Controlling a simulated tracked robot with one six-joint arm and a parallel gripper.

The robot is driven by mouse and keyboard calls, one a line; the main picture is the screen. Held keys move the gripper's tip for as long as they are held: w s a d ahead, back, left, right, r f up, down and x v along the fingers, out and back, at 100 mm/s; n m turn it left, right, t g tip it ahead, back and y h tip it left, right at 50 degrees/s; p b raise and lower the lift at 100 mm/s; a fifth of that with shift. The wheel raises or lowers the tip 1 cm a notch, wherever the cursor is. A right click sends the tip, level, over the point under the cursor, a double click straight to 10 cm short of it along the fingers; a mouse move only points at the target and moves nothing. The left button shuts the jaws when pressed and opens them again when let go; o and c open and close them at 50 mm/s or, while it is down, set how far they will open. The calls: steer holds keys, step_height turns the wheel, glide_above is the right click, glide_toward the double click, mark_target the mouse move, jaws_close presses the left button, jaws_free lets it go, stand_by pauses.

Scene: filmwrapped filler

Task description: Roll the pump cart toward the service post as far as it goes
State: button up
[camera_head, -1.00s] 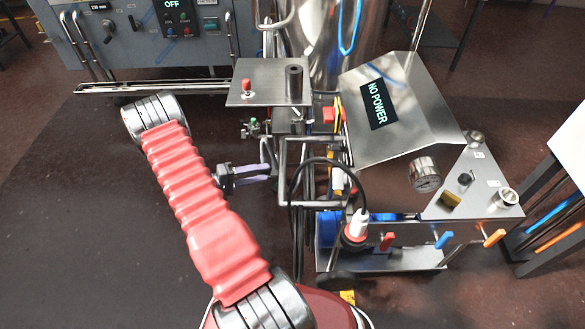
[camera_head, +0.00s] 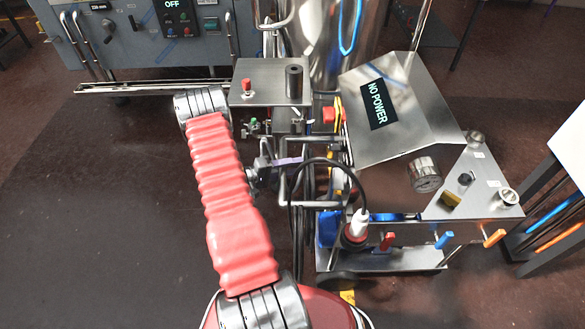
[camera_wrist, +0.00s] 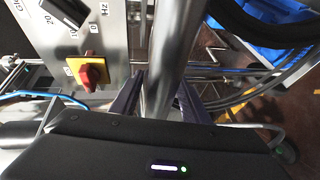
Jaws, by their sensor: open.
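The pump cart appears to be the steel unit (camera_head: 400,143) with the NO POWER screen (camera_head: 379,104), a gauge and coloured valve handles, right of my arm. A steel tube handle (camera_head: 284,188) stands at its left side. My gripper (camera_head: 277,164) is open at this handle, partly hidden by my arm. In the wrist view, the open fingers (camera_wrist: 160,98) stand on either side of a steel tube (camera_wrist: 172,65); contact is unclear. A steel plate with a red button (camera_head: 247,86) stands just behind; I cannot tell whether it belongs to the service post.
A grey cabinet (camera_head: 140,38) with an OFF screen stands at the back left. A table (camera_head: 562,160) stands at the right edge. A black cable loops over the cart's front left. The dark floor (camera_head: 100,200) at left is clear. A red-yellow rotary switch (camera_wrist: 88,72) is near my gripper.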

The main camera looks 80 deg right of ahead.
steer(key=shift+c, duration=0.7)
jaws_close()
steer(key=shift+s+f, duration=0.1)
steer(key=shift+s, duration=0.05)
